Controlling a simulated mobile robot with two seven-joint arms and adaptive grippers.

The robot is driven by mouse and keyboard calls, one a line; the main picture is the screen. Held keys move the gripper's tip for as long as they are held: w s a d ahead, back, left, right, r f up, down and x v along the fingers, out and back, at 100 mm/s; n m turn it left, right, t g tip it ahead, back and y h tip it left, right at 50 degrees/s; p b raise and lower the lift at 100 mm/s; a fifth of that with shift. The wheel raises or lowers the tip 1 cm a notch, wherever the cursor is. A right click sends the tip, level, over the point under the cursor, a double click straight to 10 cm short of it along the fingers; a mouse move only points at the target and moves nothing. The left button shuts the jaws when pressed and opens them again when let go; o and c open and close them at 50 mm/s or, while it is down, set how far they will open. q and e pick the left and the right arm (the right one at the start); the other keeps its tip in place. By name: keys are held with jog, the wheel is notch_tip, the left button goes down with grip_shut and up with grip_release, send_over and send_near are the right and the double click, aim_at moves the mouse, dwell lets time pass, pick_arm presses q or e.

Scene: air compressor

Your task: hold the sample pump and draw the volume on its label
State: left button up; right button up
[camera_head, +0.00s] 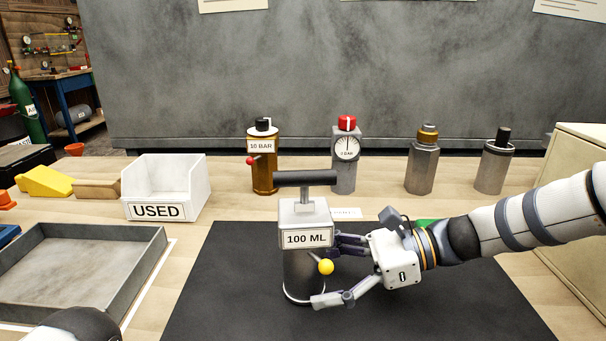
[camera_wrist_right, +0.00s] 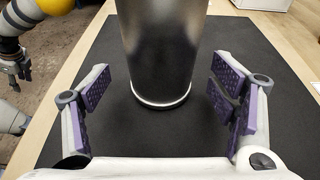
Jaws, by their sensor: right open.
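The sample pump (camera_head: 304,270) stands upright on the black mat. It has a metal cylinder, a pale head labelled "100 ML" (camera_head: 306,239), a dark T-handle (camera_head: 305,178) on top and a yellow ball (camera_head: 326,267) at its side. My right gripper (camera_head: 338,270) comes from the right at the pump's lower body. In the right wrist view the cylinder (camera_wrist_right: 163,45) lies ahead between the open fingers (camera_wrist_right: 160,90), with gaps on both sides. My left gripper (camera_wrist_right: 15,68) shows small at the left edge of that view; its opening is unclear.
Behind the mat (camera_head: 220,290) stand a "10 BAR" brass cylinder (camera_head: 263,178), a gauge unit with red knob (camera_head: 346,160) and two metal cylinders (camera_head: 422,168) (camera_head: 493,170). A "USED" bin (camera_head: 160,211) and grey tray (camera_head: 148,262) are left. A cabinet (camera_head: 575,160) stands right.

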jog(key=shift+x, duration=0.95)
jog(key=c, duration=1.2)
jog(key=shift+o, duration=0.2)
